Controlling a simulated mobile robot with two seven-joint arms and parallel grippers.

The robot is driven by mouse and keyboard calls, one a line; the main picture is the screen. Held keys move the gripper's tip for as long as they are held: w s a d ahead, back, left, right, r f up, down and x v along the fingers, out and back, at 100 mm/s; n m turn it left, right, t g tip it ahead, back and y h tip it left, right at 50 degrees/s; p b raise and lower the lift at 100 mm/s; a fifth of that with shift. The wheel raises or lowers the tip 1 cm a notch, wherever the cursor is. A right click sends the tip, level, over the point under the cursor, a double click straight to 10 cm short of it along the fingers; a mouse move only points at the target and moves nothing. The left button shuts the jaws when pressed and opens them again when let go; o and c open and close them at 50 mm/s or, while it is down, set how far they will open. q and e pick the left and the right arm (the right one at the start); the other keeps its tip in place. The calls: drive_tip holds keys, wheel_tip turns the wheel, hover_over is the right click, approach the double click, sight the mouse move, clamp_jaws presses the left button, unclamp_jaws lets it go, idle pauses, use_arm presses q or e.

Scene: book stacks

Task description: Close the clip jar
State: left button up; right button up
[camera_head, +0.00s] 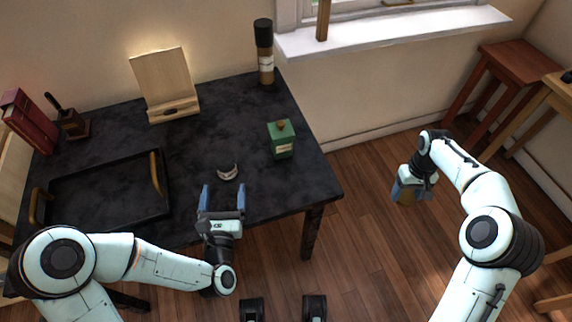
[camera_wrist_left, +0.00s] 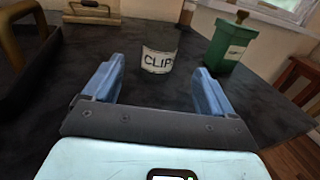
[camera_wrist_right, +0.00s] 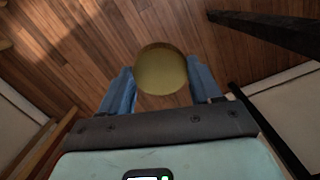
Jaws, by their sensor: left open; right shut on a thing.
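The clip jar (camera_head: 228,173) stands on the dark table. I see mainly its curved white label, reading "CLIP" in the left wrist view (camera_wrist_left: 158,61); its walls are hard to make out. My left gripper (camera_head: 223,190) is open and empty, with its fingers pointing at the jar from the near side, apart from it. My right gripper (camera_head: 411,192) is shut on a round, gold-coloured lid (camera_wrist_right: 161,71), held out over the floor right of the table. The lid is partly hidden by the fingers in the head view.
A green box with a knob (camera_head: 281,139) stands right of the jar. A black tray with wooden handles (camera_head: 110,182) lies at left. A wooden stand (camera_head: 164,82) and a tall dark-topped grinder (camera_head: 265,52) are at the back. The table around the jar is clear.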

sight(225, 172)
use_arm(q)
drive_tip(key=shift+w+f+b, duration=0.1)
drive_tip(key=shift+w+b, duration=0.75)
drive_tip(key=shift+w, duration=0.2)
use_arm(e)
wheel_tip(225, 172, down, 3)
drive_tip(key=shift+w+f, duration=0.15)
use_arm(q)
drive_tip(key=shift+w+r, duration=0.2)
drive_tip(key=shift+w, duration=0.7)
use_arm(e)
drive_tip(key=shift+r, duration=0.25)
use_arm(q)
drive_tip(key=w, duration=0.5)
drive_tip(key=shift+w+r, duration=0.1)
drive_tip(key=shift+r, duration=0.15)
use_arm(e)
drive_tip(key=shift+f, duration=0.5)
use_arm(q)
drive_tip(key=c, duration=1.1)
